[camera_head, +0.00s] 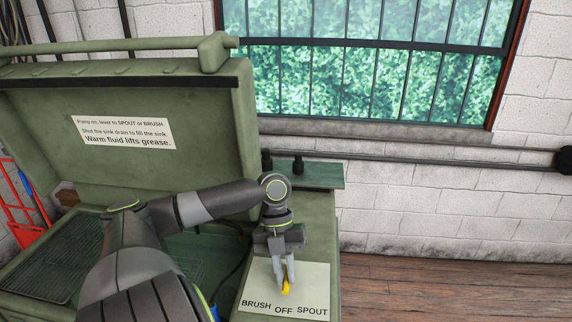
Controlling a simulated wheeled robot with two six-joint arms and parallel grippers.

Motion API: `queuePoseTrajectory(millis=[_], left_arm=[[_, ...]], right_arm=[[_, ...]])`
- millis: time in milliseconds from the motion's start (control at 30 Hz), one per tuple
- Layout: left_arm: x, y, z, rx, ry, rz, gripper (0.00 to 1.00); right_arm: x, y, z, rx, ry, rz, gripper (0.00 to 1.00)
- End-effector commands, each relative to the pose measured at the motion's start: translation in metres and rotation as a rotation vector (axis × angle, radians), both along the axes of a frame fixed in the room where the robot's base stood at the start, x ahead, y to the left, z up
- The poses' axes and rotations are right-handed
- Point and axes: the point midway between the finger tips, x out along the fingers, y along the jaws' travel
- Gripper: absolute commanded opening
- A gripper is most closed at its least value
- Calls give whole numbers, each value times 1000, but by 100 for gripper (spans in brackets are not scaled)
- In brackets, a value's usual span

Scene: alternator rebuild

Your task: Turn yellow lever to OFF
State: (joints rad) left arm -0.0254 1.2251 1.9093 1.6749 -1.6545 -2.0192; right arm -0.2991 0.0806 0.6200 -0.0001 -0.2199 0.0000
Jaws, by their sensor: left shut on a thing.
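The yellow lever (287,287) stands on a white label plate (252,292) on the right side of the green parts washer. The plate reads BRUSH at left, OFF in the middle and SPOUT at right. The lever shows just above the word OFF, but its exact angle is partly hidden by the fingers. My left gripper (284,278) points down over the plate, with its fingers closed around the lever. My right gripper is not in view.
The washer's raised lid (210,125) carries an instruction sign (122,132). The sink with a slatted rack (50,265) lies to the left. A small green shelf (318,177) stands behind the gripper. Wooden floor (450,285) is clear at right.

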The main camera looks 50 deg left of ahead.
Motion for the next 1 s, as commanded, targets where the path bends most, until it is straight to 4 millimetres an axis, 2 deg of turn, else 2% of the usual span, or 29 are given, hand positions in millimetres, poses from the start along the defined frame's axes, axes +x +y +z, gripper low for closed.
queuePoseTrajectory(millis=[267, 300, 433, 767, 1000], left_arm=[[1, 0, 1, 2, -3, 1, 0], [1, 0, 1, 2, -3, 1, 19], [1, 0, 1, 2, -2, 1, 36], [1, 1, 2, 2, 0, 2, 36], [4, 12, 24, 7, 0, 2, 36]], right_arm=[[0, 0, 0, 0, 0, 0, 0], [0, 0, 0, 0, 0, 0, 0], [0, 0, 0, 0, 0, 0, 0], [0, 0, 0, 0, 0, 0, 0], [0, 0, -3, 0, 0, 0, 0]])
